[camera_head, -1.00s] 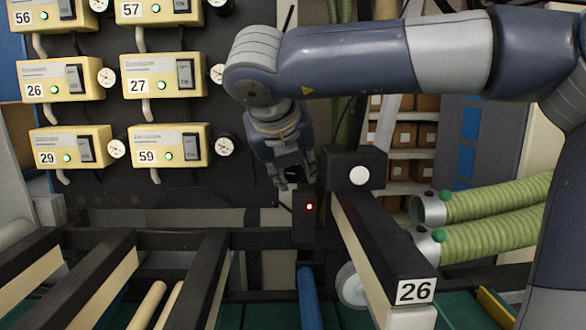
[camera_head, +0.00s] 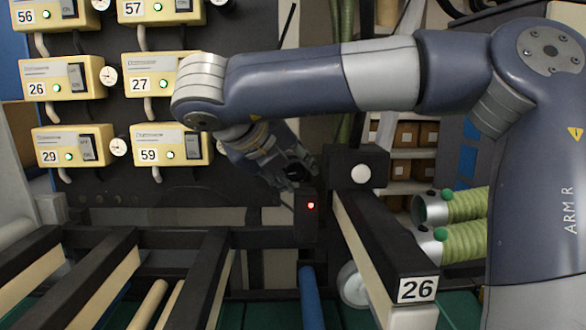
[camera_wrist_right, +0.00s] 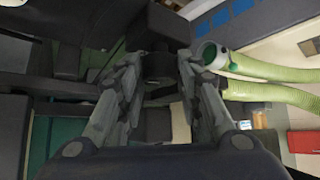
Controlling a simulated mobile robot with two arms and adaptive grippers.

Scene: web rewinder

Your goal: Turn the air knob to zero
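My right gripper (camera_head: 300,172) points down and to the right, close to the left side of a black box with a white round face (camera_head: 361,173). In the right wrist view the two fingers of my right gripper (camera_wrist_right: 160,62) are spread apart. A dark round part (camera_wrist_right: 158,68), apparently the air knob, shows between the fingertips. I cannot tell whether the fingers touch it. Its setting is not readable. In the head view it is hidden or too dark to make out. My left gripper is not in view.
The black box sits on a beam labelled 26 (camera_head: 385,245). A small black box with a red light (camera_head: 306,218) is just below the gripper. Green hoses (camera_head: 465,207) lie to the right. Yellow control units (camera_head: 165,146) with gauges hang on the left panel.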

